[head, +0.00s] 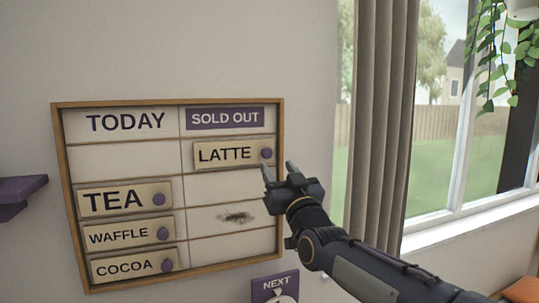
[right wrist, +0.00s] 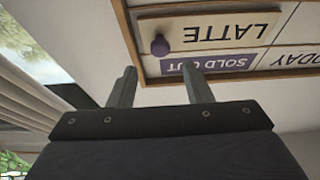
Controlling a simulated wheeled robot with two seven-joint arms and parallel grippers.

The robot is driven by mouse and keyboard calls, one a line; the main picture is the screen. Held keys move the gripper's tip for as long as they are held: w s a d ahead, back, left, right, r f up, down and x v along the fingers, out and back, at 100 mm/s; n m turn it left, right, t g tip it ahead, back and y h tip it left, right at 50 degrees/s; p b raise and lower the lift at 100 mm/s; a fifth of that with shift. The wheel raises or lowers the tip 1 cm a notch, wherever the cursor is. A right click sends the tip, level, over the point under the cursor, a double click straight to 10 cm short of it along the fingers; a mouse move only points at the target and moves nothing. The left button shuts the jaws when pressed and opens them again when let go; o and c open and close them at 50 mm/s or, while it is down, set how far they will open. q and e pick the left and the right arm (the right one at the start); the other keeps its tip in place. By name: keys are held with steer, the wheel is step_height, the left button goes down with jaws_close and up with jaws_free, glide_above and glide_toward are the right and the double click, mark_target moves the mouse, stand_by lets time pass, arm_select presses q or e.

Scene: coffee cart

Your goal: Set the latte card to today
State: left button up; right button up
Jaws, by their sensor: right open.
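The latte card (head: 224,153) sits in the top row of the board's sold out column, with a purple knob (head: 267,153) at its right end. The wooden-framed board (head: 182,211) hangs on the wall; its today column (head: 118,158) has an empty top row beside the card. My right gripper (head: 278,168) is open and empty, just right of and below the knob, near the board's right edge. In the right wrist view the card (right wrist: 225,30) shows upside down beyond the two spread fingers (right wrist: 160,88), apart from them. My left gripper is not in view.
Tea (head: 115,201), waffle (head: 120,236) and cocoa (head: 125,267) cards fill the lower today rows. A dark smudge (head: 237,217) marks a sold out row. A purple shelf (head: 18,195) is at left, a "next" sign (head: 275,285) below, and a curtain (head: 380,130) at right.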

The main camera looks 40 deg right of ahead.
mark_target(268, 154)
steer(key=p+x, duration=0.2)
steer(key=x, duration=0.4)
steer(key=shift+w+d, duration=0.1)
steer(key=shift+w, duration=0.2)
jaws_close()
